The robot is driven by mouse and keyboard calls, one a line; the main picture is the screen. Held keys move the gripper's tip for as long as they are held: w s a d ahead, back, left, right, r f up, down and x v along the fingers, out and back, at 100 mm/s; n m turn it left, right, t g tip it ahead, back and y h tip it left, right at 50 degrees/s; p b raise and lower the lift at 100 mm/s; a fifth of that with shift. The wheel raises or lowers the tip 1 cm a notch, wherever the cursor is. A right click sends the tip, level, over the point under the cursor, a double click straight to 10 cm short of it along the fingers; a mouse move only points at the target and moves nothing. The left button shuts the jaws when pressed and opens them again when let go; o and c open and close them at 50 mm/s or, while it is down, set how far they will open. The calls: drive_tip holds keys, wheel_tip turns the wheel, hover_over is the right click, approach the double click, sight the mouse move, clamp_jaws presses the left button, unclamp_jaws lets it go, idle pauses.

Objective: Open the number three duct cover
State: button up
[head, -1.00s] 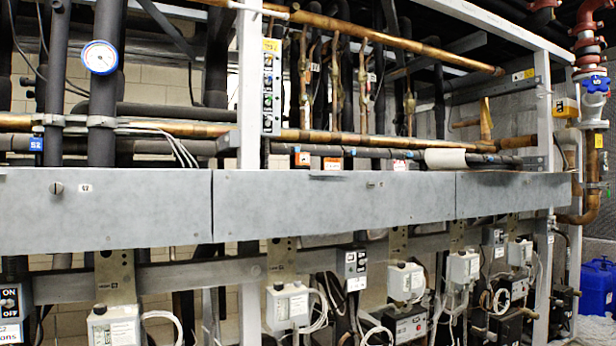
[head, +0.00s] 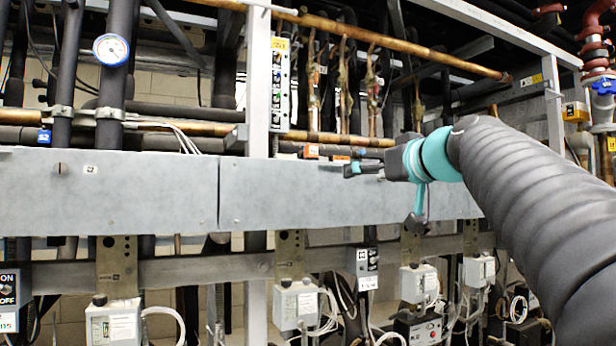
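A row of flat grey metal duct covers runs across the rack. The left cover (head: 120,205) has a round fastener (head: 61,169) and a small label (head: 90,169), whose text is too small to read surely. The middle cover (head: 290,200) meets it at a vertical seam. The right-hand part of the row is mostly hidden behind my arm; I cannot read a number three. My gripper (head: 352,169), teal and dark, points left at the upper part of the middle cover. Its fingers overlap where that cover's fastener showed. I cannot tell contact or finger opening.
Copper and black pipes run above the covers, with a pressure gauge (head: 111,49) at upper left. A white upright post (head: 257,80) stands before the pipes. Grey boxes with cables (head: 296,305) hang below. A blue valve handle (head: 603,86) is at far right.

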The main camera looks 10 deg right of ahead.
sight(337, 166)
drive_tip(key=shift+t, duration=0.4)
drive_tip(key=r+p+x, duration=0.1)
drive_tip(key=x, duration=0.3)
drive_tip(key=p+x, duration=0.1)
drive_tip(key=x, duration=0.4)
drive_tip(key=r+p+x, duration=0.1)
drive_tip(key=p+x, duration=0.1)
drive_tip(key=x, duration=0.3)
drive_tip(key=shift+w+d+r, duration=0.15)
drive_tip(key=shift+d+r, duration=0.2)
drive_tip(key=shift+d, duration=0.05)
drive_tip(key=shift+c, duration=0.2)
drive_tip(key=c, duration=1.3)
drive_tip(key=shift+f+b, duration=0.15)
drive_tip(key=shift+b, duration=0.25)
